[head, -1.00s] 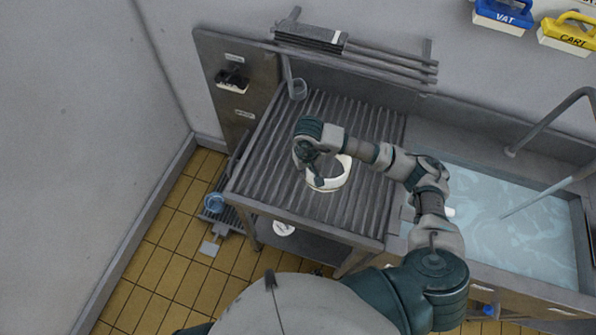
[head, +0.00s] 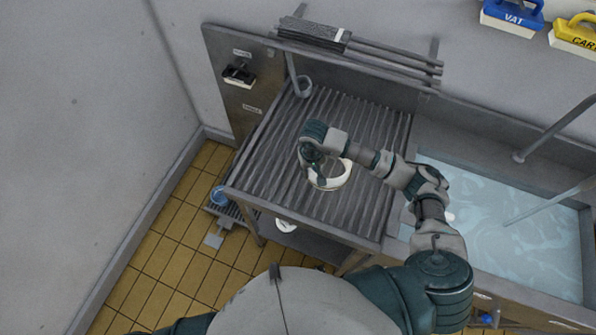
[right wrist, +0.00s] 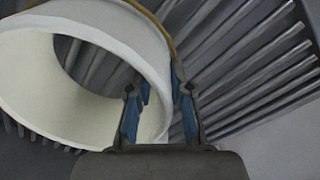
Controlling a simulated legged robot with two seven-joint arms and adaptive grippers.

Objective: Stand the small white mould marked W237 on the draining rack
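The white mould (head: 343,181) is an open ring at the middle of the ribbed draining rack (head: 285,165) in the head view. Its opening faces up; no marking on it is readable. I cannot tell whether it rests on the ribs or is just above them. My right gripper (head: 316,178) is at its left side, partly covering it. In the right wrist view, the mould (right wrist: 105,25) fills the upper left, and its wall passes between the blue-padded fingertips (right wrist: 160,88), one inside and one outside. The fingers look closed on the wall. My left gripper is out of view.
A water-filled sink (head: 490,215) with a tap is at the right. A small grey cup-like item (head: 303,87) is at the rack's back left. A white round item (head: 286,225) is below the rack. Rack ribs left and right of the mould are bare.

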